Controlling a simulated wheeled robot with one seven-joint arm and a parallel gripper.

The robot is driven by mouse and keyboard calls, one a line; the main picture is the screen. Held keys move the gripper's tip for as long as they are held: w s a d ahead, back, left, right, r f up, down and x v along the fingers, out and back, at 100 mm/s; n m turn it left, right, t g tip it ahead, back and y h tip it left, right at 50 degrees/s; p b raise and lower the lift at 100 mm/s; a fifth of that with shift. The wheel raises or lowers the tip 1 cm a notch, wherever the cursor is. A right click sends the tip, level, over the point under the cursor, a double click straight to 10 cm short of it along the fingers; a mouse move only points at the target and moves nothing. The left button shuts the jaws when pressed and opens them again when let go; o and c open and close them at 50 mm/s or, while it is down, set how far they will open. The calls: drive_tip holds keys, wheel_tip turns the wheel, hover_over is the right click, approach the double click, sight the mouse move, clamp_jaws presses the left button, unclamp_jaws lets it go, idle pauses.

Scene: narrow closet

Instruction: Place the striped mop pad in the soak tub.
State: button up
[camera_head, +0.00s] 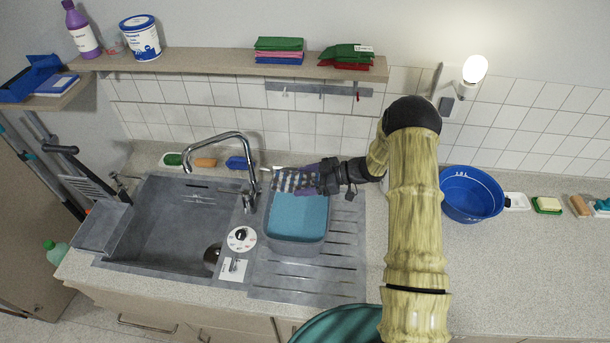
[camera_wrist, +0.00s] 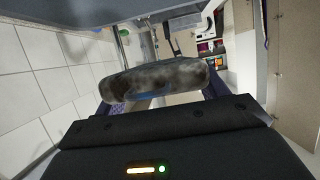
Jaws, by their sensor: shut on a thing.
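The striped mop pad (camera_head: 289,180), striped dark and pale, is at the back end of a grey tub (camera_head: 298,249) with a flat blue surface inside, which looks like the soak tub. The tub stands on the ribbed drainboard right of the sink. My gripper (camera_head: 322,177) comes in from the right and is shut on the pad, at the tub's back right. The wrist view shows the pad (camera_wrist: 160,82) as a mottled grey roll across the fingers. I cannot tell whether the pad touches the tub.
The tap (camera_head: 247,165) arches just left of the tub. Sponges (camera_head: 205,162) and a blue brush lie behind it. A blue basin (camera_head: 470,194) stands to the right on the counter. A shelf (camera_head: 220,63) with folded cloths hangs above.

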drive_tip(key=shift+s+r, duration=0.1)
drive_tip(key=shift+s, duration=0.05)
wheel_tip(320, 180, down, 11)
drive_tip(key=b, duration=0.6)
drive_tip(key=shift+b, duration=0.35)
idle(0.3)
drive_tip(key=o, duration=1.1)
drive_tip(key=shift+c, duration=0.2)
